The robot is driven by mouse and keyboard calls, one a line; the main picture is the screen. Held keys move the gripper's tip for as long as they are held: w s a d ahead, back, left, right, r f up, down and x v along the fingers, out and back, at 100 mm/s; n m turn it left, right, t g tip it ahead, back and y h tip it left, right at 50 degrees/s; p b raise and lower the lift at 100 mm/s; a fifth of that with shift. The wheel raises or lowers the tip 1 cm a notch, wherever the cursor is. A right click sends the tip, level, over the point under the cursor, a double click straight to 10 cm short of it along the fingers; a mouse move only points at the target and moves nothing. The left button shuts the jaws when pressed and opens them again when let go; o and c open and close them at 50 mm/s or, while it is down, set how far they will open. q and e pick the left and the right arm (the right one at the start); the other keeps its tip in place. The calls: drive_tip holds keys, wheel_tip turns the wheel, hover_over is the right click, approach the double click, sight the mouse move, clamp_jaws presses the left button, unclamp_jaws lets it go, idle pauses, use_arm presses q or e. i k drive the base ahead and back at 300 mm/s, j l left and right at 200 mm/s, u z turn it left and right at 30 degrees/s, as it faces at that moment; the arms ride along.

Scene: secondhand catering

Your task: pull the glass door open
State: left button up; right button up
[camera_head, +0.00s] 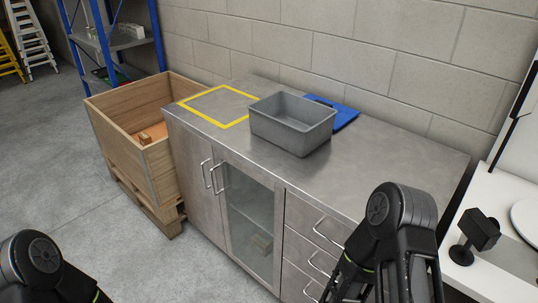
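The glass door (250,218) is the framed glass panel in the front of the steel cabinet. It looks shut, flush with the cabinet front. Its upright bar handle (216,178) is at its upper left edge, close beside the handle of the solid door (194,182) to the left. A small pale object shows behind the glass, low down. Only a dark joint of my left arm shows at the bottom left; its gripper is out of view. My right arm stands in front of the drawers, apart from the glass door. Dark slender parts of my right gripper (345,282) show at the bottom edge; its fingertips cannot be made out.
A grey bin (292,123), a blue flat item (345,115) and a yellow outlined square (219,122) are on the countertop. Drawers (313,222) are right of the glass door. A wooden crate (125,118) stands left. Floor in front of the cabinet is clear.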

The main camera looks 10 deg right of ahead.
sight(220, 156)
drive_tip(key=i+j+z, duration=0.65)
drive_tip(key=j, duration=0.25)
drive_tip(key=j+z, duration=0.2)
drive_tip(key=i+j+z, duration=0.1)
drive_tip(key=j+z, duration=0.15)
drive_tip(key=j, duration=0.25)
